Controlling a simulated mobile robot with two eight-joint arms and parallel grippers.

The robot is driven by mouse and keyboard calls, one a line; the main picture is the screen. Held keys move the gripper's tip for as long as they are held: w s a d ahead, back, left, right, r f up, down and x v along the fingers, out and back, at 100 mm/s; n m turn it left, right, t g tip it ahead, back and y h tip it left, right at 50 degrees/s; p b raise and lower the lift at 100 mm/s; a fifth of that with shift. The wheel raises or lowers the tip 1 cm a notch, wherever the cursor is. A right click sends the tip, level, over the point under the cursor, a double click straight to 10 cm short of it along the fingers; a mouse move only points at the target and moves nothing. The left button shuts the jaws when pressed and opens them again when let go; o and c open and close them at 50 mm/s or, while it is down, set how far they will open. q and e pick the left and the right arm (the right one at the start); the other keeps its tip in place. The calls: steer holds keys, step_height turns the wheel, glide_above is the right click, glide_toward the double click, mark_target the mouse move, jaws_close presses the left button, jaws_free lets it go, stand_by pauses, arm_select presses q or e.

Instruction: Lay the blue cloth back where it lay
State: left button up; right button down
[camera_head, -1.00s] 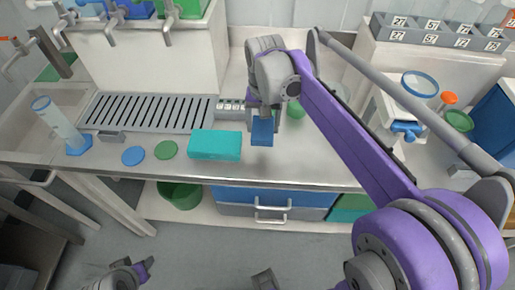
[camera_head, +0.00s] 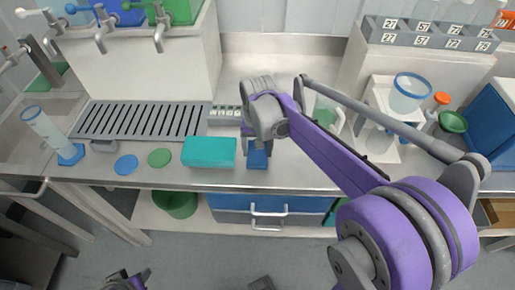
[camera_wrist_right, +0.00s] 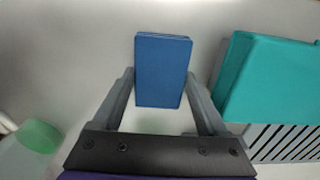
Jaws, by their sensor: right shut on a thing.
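The blue cloth (camera_head: 257,159) is a small folded blue block. My right gripper (camera_head: 257,145) is shut on it, and it hangs low over the steel counter, just right of the teal block. In the right wrist view the cloth (camera_wrist_right: 162,70) sits between the two fingers of my right gripper (camera_wrist_right: 160,88). I cannot tell whether its lower edge touches the counter. My left gripper (camera_head: 132,279) is partly in view low at the left, away from the counter; its jaws are too small to read.
The teal block (camera_head: 208,152) stands close beside the cloth; it also shows in the wrist view (camera_wrist_right: 268,78). A slotted drain rack (camera_head: 140,120), a blue disc (camera_head: 126,165) and a green disc (camera_head: 159,158) lie to the left.

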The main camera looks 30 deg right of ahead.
mark_target(257, 153)
jaws_free()
steer(key=shift+r, duration=0.1)
steer(key=shift+r, duration=0.3)
step_height(257, 153, up, 11)
steer(key=p, duration=0.2)
steer(key=s+a+f+n+t, duration=0.1)
steer(key=s+f, duration=0.1)
steer(key=s, duration=0.1)
steer(key=s+a+f+n+t, duration=0.1)
steer(key=s+a+f, duration=0.1)
steer(key=s, duration=0.1)
steer(key=s+a+f+n+t, duration=0.1)
steer(key=s+f, duration=0.1)
steer(key=s, duration=0.1)
steer(key=shift+s+a+f+n, duration=0.1)
steer(key=shift+s+a+n, duration=0.2)
steer(key=s+a+f+n+t, duration=0.2)
steer(key=s+f, duration=0.5)
steer(key=shift+n, duration=0.4)
